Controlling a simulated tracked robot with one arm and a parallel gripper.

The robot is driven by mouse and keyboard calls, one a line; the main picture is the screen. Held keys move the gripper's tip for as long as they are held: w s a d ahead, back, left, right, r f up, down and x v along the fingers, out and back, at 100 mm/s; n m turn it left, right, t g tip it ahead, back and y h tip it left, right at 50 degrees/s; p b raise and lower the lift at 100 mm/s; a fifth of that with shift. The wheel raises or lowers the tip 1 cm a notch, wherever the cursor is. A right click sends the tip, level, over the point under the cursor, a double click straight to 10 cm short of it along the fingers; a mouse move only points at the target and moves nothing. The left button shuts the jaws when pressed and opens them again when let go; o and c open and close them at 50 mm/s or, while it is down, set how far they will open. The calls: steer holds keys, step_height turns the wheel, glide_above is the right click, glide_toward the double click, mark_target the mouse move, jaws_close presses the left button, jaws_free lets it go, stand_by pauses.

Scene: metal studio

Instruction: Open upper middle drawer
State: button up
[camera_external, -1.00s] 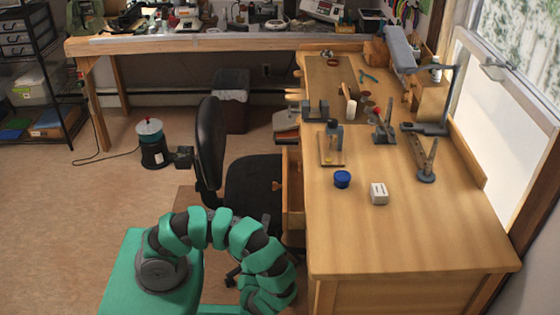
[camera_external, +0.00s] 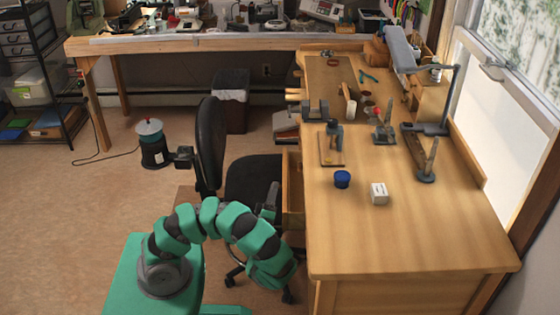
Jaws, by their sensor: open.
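The wooden desk (camera_external: 420,235) has its drawer side facing left. A drawer front (camera_external: 291,190) shows there as a pale wooden panel standing out from the desk's left edge. Which drawer of the stack it belongs to cannot be told from this high angle. My green arm arches from its base at the lower left and bends down at the right. My dark grey gripper (camera_external: 271,196) shows behind the arm, just left of the drawer front. It is open and covers the spot of the round knob. Whether it touches the knob cannot be told.
A black office chair (camera_external: 208,150) stands close, left of the drawers, with its seat beside my gripper. Open floor (camera_external: 70,220) lies to the left.

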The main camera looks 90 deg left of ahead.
steer(key=shift+x, duration=0.75)
jaws_close()
steer(key=s+p, duration=0.1)
steer(key=s, duration=0.7)
steer(key=shift+s+p, duration=0.3)
steer(key=shift+s, duration=0.05)
steer(key=shift+f, duration=0.15)
jaws_free()
